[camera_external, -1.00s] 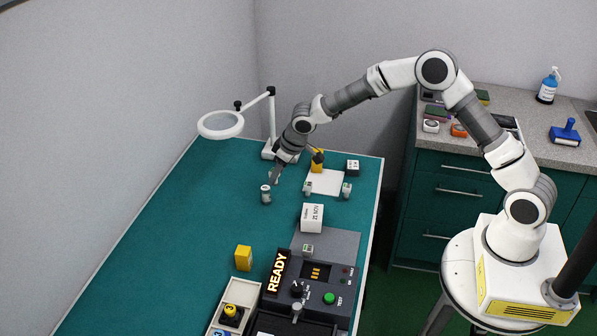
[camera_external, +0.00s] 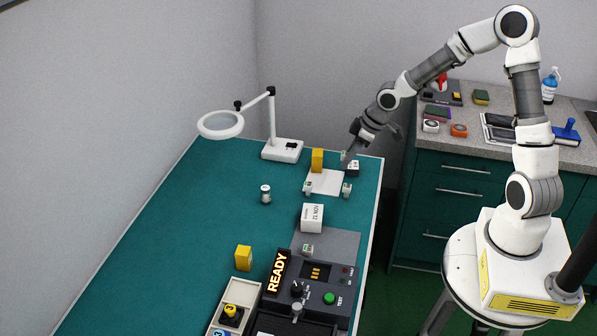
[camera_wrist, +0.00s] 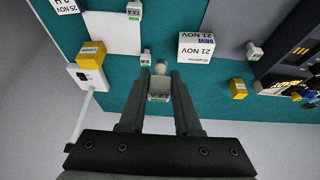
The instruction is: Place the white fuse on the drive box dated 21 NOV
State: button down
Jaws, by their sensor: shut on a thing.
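The white drive box dated 21 NOV (camera_external: 312,218) stands on the teal bench beside the grey panel. In the wrist view its label (camera_wrist: 196,47) reads DRIVE 21 NOV. My gripper (camera_external: 347,158) is above the bench's far right part, near a smaller white box (camera_external: 352,169), up and away from the drive box. It is shut on a small white fuse with a green mark, which shows between the fingertips in the wrist view (camera_wrist: 160,88). The other small box bears 25 NOV in the wrist view (camera_wrist: 65,5).
Several similar fuses stand about: one alone on the bench (camera_external: 265,195), two by the white mat (camera_external: 326,180), one on the grey panel (camera_external: 308,250). Yellow blocks (camera_external: 243,258), a magnifier lamp (camera_external: 282,151) and a READY tester (camera_external: 325,290) are also there. The bench's left is clear.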

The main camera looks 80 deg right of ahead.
jog(key=shift+s+a, duration=0.1)
jog(key=shift+s, duration=0.05)
jog(key=shift+a+f, duration=0.25)
jog(key=shift+f, duration=0.05)
jog(key=w+a+f+b, duration=0.1)
jog(key=w+a+f, duration=0.1)
jog(key=w+a+f+b, duration=0.1)
jog(key=w+a+f, duration=0.1)
jog(key=w+a, duration=0.1)
jog(key=w+a+f+b, duration=0.1)
jog(key=w+a+f, duration=0.1)
jog(key=shift+w+a+f+b, duration=0.2)
jog(key=shift+w+a+b, duration=0.15)
jog(key=shift+a, duration=0.05)
jog(key=shift+f+b, duration=0.4)
jog(key=shift+f, duration=1.55)
jog(key=shift+f, duration=0.15)
jog(key=c, duration=0.6)
grip_release()
jog(key=p+v, duration=0.3)
jog(key=v, duration=0.9)
